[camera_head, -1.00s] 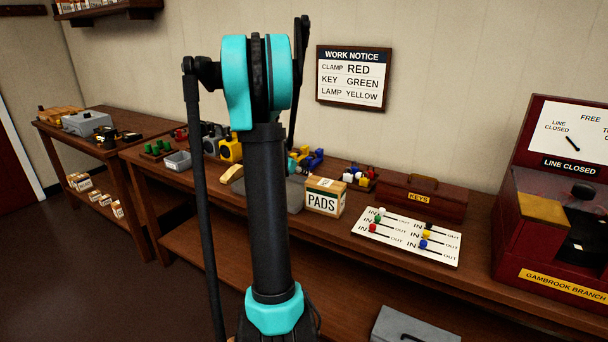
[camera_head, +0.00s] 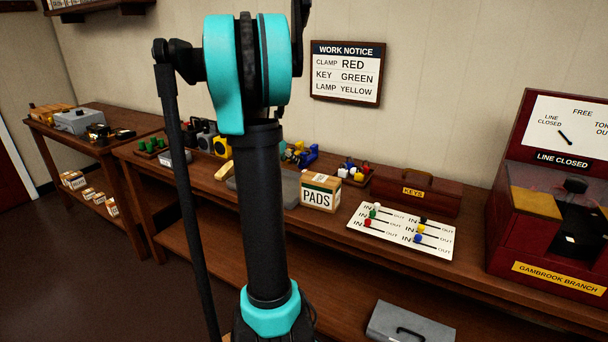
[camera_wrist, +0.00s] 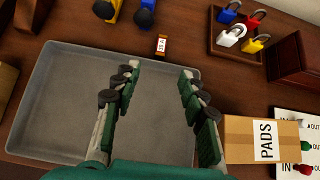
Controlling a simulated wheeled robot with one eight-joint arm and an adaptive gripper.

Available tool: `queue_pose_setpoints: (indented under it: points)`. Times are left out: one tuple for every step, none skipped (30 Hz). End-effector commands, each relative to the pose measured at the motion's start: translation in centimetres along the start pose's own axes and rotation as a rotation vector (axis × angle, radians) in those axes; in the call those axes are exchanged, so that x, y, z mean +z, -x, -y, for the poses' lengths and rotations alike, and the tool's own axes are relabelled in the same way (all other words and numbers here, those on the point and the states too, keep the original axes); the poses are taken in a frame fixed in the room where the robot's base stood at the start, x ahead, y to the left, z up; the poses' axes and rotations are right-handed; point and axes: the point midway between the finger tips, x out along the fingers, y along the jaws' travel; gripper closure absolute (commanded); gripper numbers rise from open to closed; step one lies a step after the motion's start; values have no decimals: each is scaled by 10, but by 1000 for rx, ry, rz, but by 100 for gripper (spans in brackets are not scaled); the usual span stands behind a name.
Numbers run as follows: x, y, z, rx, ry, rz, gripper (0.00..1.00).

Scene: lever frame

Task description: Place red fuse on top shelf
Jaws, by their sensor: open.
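A small orange-red piece with a white label (camera_wrist: 161,45) lies just beyond the far edge of a grey tray; I cannot tell whether it is the red fuse. My gripper (camera_wrist: 158,78) is open in the wrist view, its green-padded fingers apart and empty above the grey tray (camera_wrist: 70,95). The labelled piece is ahead of the fingertips, apart from them. In the head view my arm hides the gripper and part of the tray (camera_head: 236,184). A wall shelf (camera_head: 100,12) with small boxes shows at the upper left; I cannot tell whether it is the top shelf.
A PADS box (camera_wrist: 250,138) stands right of the gripper. Beyond are a wooden tray of coloured padlocks (camera_wrist: 216,42) and blue-and-yellow objects (camera_wrist: 145,15). A KEYS box (camera_head: 415,192), a white IN/OUT board (camera_head: 395,240) and a red booth (camera_head: 520,230) stand farther right along the bench.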

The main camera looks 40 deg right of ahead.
Motion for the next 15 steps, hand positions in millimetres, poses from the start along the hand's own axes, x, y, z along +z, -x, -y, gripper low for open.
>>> queue_pose_setpoints:
  points:
    - [1,-10,0,-2,-2,1,58]
    - [1,-16,0,-2,-2,1,58]
    - [1,-23,0,-1,-2,1,58]
    - [1,-28,0,-1,-2,2,58]
    - [1,-33,0,-1,-1,2,58]
    - [1,-40,1,-1,-2,1,58]
    - [1,-46,1,-1,-2,1,58]
    - [1,-51,1,-1,-3,1,58]
    - [1,-57,0,-1,-3,1,58]
    - [1,-62,0,-1,-2,1,58]
    - [1,-67,0,-1,-2,1,58]
    - [1,-73,0,-1,-1,1,58]
    - [1,-77,1,-1,-1,2,58]
    - [1,-81,1,-1,-2,2,58]
    - [1,-85,1,-1,-2,2,58]
